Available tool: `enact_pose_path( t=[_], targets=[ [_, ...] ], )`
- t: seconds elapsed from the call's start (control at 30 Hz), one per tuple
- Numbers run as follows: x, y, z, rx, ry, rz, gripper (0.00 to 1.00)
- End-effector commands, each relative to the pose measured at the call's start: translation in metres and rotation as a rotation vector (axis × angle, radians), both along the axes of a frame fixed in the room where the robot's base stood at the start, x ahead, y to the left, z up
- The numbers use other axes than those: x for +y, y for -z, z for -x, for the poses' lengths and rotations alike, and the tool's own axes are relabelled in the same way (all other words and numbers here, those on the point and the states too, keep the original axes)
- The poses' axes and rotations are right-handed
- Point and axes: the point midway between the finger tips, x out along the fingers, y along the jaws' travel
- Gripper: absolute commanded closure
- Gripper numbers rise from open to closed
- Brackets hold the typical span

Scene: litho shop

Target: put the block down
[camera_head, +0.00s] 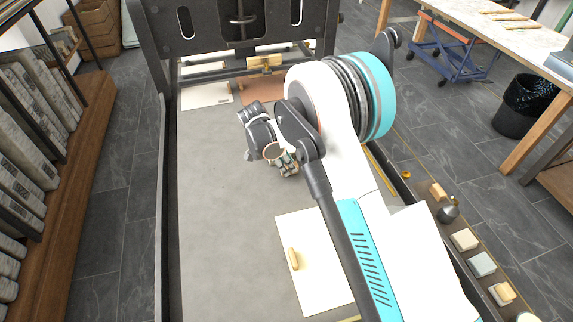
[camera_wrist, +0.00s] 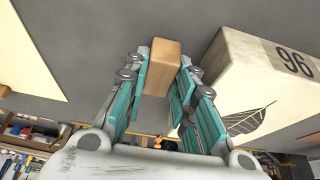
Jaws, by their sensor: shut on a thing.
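In the wrist view, a plain light-brown wooden block (camera_wrist: 162,66) sits between the teal-padded fingers of my gripper (camera_wrist: 163,80). The fingers are shut on it from both sides, and its far end sticks out past them. In the head view my gripper (camera_head: 284,160) hangs over the grey bed (camera_head: 225,195), left of my arm's big joint. The held block cannot be made out clearly there. I cannot tell how far it is above the bed.
A cream sheet (camera_head: 318,285) with a small wooden piece (camera_head: 293,259) lies nearer on the bed. A pale slab marked 96 (camera_wrist: 255,70), with a leaf drawing, is right of my fingers. Several small blocks line the right-hand ledge (camera_head: 464,240). The bed's left side is clear.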

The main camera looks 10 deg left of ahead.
Motion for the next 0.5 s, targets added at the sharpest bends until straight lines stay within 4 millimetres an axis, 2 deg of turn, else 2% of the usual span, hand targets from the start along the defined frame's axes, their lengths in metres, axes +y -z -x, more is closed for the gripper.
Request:
enact_pose_path(
  t=[0.07, 0.1, 0.5],
  targets=[
    [0.0, 0.0034, 0.0, 0.0, 0.0, 0.0, 1.0],
    [0.0, 0.0027, 0.0, 0.0, 0.0, 0.0, 0.69],
    [0.0, -0.0008, 0.0, 0.0, 0.0, 0.0, 0.67]
  ],
)
